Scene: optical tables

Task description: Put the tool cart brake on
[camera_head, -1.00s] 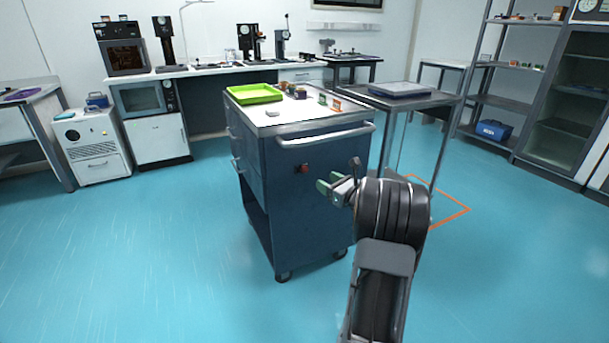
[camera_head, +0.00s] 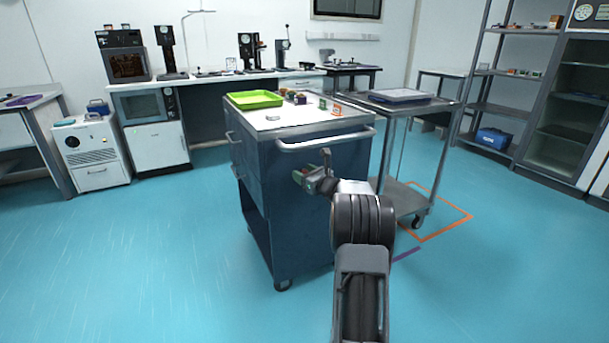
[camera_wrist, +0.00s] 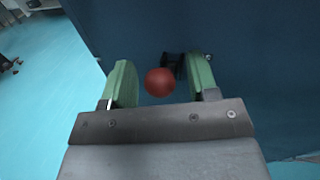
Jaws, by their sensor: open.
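The blue tool cart (camera_head: 290,225) stands in the middle of the room with a steel push handle (camera_head: 325,142) along its upper edge. The brake shows as a red ball knob (camera_wrist: 159,82) on a dark mount on the cart's blue panel in the wrist view. My gripper (camera_wrist: 160,84) is open, with one green finger on each side of the red knob. I cannot tell whether either finger touches it. In the head view my gripper (camera_head: 306,180) is at the cart's end panel, below the handle, and hides the knob.
A green tray (camera_head: 254,100) and several small parts lie on the cart top. A second steel cart (camera_head: 402,188) stands close on the right, by an orange floor outline (camera_head: 455,226). The floor to the left is clear.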

